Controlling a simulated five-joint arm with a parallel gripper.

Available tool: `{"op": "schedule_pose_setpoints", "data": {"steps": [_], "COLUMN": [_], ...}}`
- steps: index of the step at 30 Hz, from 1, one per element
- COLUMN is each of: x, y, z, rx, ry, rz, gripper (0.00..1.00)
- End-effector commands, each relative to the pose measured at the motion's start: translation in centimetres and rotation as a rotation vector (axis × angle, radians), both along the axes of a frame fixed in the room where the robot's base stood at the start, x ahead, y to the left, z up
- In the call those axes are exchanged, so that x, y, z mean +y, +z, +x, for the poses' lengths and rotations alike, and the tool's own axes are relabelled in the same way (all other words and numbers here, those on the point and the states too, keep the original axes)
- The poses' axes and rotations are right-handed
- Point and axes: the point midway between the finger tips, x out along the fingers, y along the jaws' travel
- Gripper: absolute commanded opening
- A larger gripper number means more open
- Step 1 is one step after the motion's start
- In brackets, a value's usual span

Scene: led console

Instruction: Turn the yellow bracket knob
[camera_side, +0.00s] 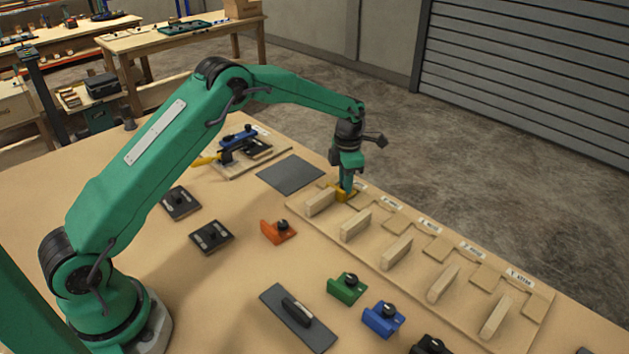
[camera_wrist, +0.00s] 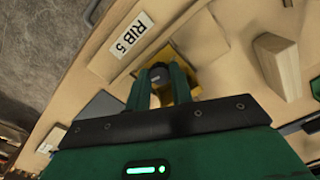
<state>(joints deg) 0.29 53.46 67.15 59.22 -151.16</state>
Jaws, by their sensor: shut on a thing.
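The yellow bracket (camera_side: 343,194) sits at the far left end of the long wooden board, beside the first upright wooden rib. In the wrist view the yellow bracket (camera_wrist: 181,84) lies between and behind my fingers, near the "RIB 5" label. Its dark round knob (camera_wrist: 159,72) shows between the fingertips. My gripper (camera_side: 347,184) points down over the bracket. In the wrist view my gripper (camera_wrist: 158,88) is shut on the knob, one green finger on each side. The side view hides the knob behind the fingers.
Several upright wooden ribs (camera_side: 397,252) line the board (camera_side: 420,275). An orange bracket (camera_side: 277,232), a green bracket (camera_side: 345,289) and a blue bracket (camera_side: 383,319) stand on the table in front. A flat dark plate (camera_side: 290,174) lies left of the board.

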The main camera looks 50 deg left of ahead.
Motion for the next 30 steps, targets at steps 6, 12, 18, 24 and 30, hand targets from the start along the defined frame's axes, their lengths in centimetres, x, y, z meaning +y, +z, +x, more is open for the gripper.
{"op": "schedule_pose_setpoints", "data": {"steps": [6, 12, 18, 24, 30], "x": [0.05, 0.05, 0.05, 0.04, 0.04], "y": [-0.33, -0.32, -0.31, -0.31, -0.31], "z": [-0.15, -0.19, -0.23, -0.26, -0.28], "rx": [0.007, 0.008, 0.008, 0.01, 0.012], "ry": [0.153, 0.234, 0.262, 0.264, 0.262], "rz": [0.0, 0.0, 0.0, 0.0, 0.001], "gripper": [0.0, 0.0, 0.0, 0.0, 0.36]}}
